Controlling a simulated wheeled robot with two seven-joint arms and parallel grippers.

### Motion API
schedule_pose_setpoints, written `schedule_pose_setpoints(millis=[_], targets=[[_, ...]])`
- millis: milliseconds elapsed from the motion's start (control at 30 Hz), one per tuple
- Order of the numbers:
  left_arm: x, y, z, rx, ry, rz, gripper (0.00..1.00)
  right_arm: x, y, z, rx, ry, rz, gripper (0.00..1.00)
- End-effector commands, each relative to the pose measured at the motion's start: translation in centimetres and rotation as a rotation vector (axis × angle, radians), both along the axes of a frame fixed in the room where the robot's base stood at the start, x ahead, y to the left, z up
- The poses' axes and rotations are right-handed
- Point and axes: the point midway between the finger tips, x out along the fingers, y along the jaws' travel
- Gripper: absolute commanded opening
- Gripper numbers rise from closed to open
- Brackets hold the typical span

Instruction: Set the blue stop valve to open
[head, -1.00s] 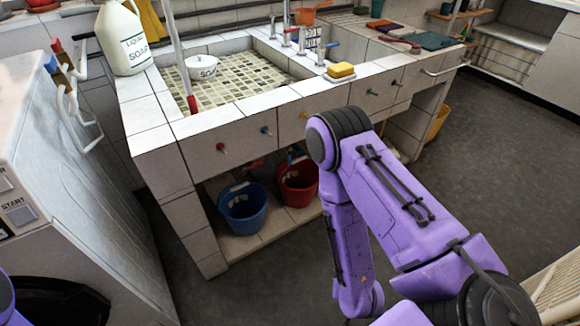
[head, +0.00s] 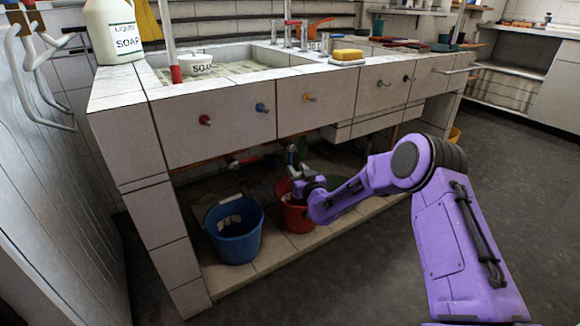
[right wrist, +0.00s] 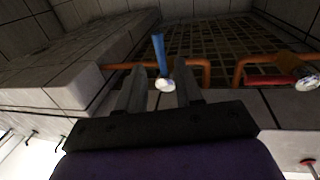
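The blue stop valve shows in the right wrist view as a blue lever (right wrist: 159,52) with a pale round end, on an orange pipe. In the head view it is small, under the sink behind the buckets, and its setting is hard to tell. My right gripper (right wrist: 160,70) is open, its two dark fingers apart on either side of the lever's pale end. I cannot tell whether they touch it. In the head view my right gripper (head: 302,184) is under the sink at the red bucket, partly hidden. My left gripper is not in view.
A red valve handle (right wrist: 272,83) sits on another pipe to the right in the wrist view. A blue bucket (head: 236,248) and a red bucket (head: 297,217) stand on the low tiled shelf. The tiled sink front (head: 225,130) with coloured knobs overhangs this space.

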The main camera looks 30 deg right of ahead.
Motion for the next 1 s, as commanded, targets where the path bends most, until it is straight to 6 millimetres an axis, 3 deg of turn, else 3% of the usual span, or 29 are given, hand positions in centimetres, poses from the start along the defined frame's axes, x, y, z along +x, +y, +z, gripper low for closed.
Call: schedule_pose_setpoints(millis=[100,300,667,700,800,1000], targets=[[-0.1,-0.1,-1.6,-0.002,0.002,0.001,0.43,2.8,-0.5,-0.6,0.000,-0.002,-0.001,0.35],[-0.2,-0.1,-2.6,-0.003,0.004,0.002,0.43,6.0,-1.0,-0.5,0.002,0.001,-0.001,0.35],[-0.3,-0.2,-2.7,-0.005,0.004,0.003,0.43,7.0,-1.1,-0.2,0.005,0.002,-0.001,0.35],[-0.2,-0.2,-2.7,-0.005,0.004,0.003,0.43,7.0,-1.1,-0.2,0.005,0.002,-0.001,0.32],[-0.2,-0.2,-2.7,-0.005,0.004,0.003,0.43,7.0,-1.1,-0.2,0.005,0.002,-0.001,0.00],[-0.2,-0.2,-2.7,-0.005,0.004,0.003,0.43,7.0,-1.1,-0.2,0.004,0.002,-0.001,0.00]])
